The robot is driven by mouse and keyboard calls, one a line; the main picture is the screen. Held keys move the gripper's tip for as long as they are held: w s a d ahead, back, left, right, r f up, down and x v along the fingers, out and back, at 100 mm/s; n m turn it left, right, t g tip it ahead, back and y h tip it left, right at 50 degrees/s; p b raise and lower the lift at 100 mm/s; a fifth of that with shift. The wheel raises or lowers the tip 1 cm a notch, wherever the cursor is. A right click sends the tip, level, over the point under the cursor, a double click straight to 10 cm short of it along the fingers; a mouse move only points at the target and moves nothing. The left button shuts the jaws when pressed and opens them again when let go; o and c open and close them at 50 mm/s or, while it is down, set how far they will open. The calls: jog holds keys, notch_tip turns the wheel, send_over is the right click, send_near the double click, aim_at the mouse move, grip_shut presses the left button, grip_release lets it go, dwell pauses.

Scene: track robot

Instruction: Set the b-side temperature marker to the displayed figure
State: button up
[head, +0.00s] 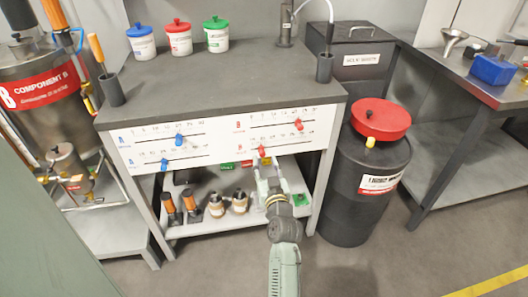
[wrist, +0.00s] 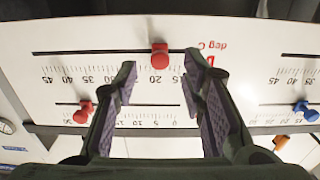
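The red b-side temperature marker (wrist: 160,56) sits on a slotted scale marked "deg C", which appears upside down in the wrist view. It stands near what looks like the 20 mark. In the head view this red marker (head: 262,151) is on the lower right scale of the white panel (head: 225,152). My gripper (wrist: 158,72) is open and empty, its fingertips to either side of the marker with gaps. In the head view my gripper (head: 268,180) is in front of the panel, its fingers partly hidden. I cannot make out a displayed figure.
Another red marker (head: 298,124) is on the upper right scale. Two blue markers (head: 179,139) (head: 164,162) are on the left scales. Below the panel, a shelf (head: 190,224) holds bottles and orange-handled tools. A black drum (head: 345,200) stands to the right.

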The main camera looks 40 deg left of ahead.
aim_at(263, 156)
jog(key=shift+p+x, duration=0.5)
jog(key=shift+x, duration=1.8)
jog(key=shift+c, duration=0.2)
grip_shut()
